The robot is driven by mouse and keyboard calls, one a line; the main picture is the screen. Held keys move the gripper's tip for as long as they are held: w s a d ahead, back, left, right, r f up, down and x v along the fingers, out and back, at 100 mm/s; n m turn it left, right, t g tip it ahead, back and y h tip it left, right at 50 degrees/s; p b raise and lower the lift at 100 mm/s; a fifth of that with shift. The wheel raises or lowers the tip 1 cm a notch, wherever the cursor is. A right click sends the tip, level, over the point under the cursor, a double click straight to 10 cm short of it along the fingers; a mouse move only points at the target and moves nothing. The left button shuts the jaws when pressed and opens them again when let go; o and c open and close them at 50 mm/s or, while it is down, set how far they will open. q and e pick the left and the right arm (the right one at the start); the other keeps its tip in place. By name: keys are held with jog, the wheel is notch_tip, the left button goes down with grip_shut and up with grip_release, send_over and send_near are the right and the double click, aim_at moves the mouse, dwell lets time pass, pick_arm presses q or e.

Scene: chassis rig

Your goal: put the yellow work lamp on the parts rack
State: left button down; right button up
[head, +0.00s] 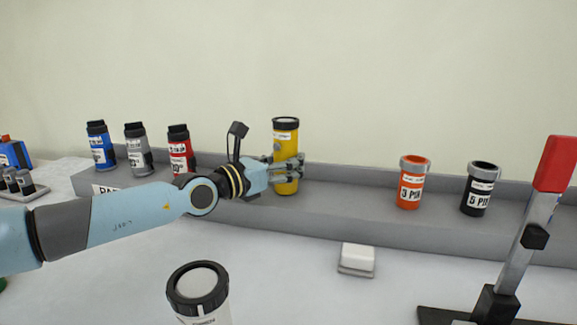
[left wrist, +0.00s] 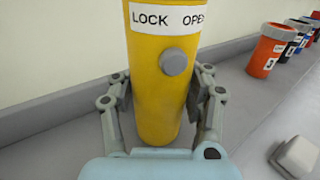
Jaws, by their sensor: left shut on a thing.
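The yellow work lamp (head: 286,150), a tall cylinder with a black top, is upright over the middle of the grey parts rack (head: 335,197). My left gripper (head: 285,173) is shut around its lower part, reaching in from the left. In the left wrist view the lamp (left wrist: 158,80) stands between both fingers, with a "LOCK OPEN" label and a round grey button facing me. Its lower end shows against the rack's grey surface; I cannot tell for certain whether it touches. My right gripper is not in view.
Blue (head: 101,147), grey (head: 138,150) and red (head: 180,150) canisters stand at the rack's left. Orange (head: 411,183) and black (head: 480,190) ones stand at its right. A white block (head: 356,260), a black-rimmed white canister (head: 198,290) and a red-topped upright tool (head: 530,220) are in front.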

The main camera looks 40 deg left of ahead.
pick_arm(q)
jog(key=c, duration=1.2)
grip_release()
jog(key=shift+f, duration=0.2)
jog(key=o, duration=0.6)
jog(key=shift+o, duration=0.2)
jog(key=shift+r, duration=0.1)
jog(key=shift+r, duration=0.25)
jog(key=s+a+p, duration=0.1)
jog(key=s+p, duration=0.2)
jog(key=s, duration=0.9)
jog(key=shift+f, duration=0.15)
